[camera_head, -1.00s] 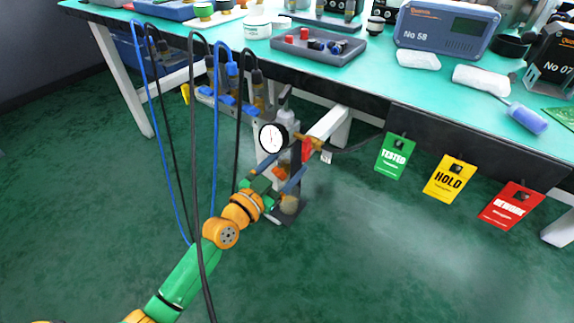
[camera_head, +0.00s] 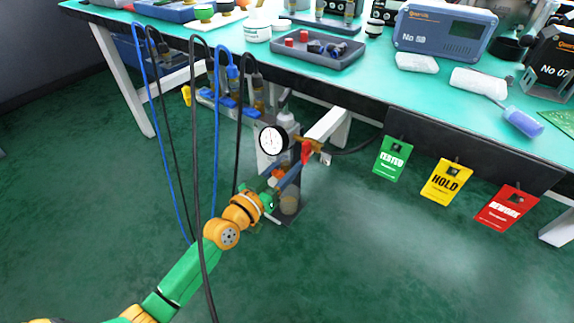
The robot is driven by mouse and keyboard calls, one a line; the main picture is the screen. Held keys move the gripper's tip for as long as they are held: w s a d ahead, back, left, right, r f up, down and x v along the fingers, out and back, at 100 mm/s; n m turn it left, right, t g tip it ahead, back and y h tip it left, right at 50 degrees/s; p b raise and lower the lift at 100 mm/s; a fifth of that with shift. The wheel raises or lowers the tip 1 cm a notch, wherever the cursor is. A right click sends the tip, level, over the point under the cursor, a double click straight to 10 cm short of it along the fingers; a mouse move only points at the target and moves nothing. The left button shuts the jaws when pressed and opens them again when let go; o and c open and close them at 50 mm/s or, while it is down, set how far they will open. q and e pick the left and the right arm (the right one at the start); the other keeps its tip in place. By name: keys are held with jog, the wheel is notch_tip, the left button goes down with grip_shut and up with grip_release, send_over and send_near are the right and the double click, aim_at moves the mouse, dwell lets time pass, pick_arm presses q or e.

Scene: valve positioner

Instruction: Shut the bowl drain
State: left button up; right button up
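The filter unit with the bowl stands under the bench, with a round white gauge (camera_head: 273,140) and a red lever (camera_head: 306,153) near its top. My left gripper (camera_head: 283,174) reaches up to it from the lower left. Its two bluish fingers look apart, in front of the unit's lower part. A small orange part (camera_head: 278,174) shows between or behind them; I cannot tell whether they touch it. An amber-coloured cup (camera_head: 289,204) stands at the foot of the unit. The bowl drain itself is not clearly visible behind my gripper. My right gripper is not in view.
The green bench top (camera_head: 390,85) overhangs the unit. TESTED (camera_head: 393,158), HOLD (camera_head: 447,181) and REWORK (camera_head: 508,207) tags hang from its front. The floor at the lower right is clear.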

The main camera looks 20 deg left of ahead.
aim_at(277, 177)
pick_arm(q)
jog(key=o, duration=0.4)
jog(key=shift+o, duration=0.2)
jog(key=shift+s, duration=0.15)
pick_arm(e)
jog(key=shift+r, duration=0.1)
pick_arm(q)
jog(key=p+v, duration=0.1)
jog(key=v, duration=0.6)
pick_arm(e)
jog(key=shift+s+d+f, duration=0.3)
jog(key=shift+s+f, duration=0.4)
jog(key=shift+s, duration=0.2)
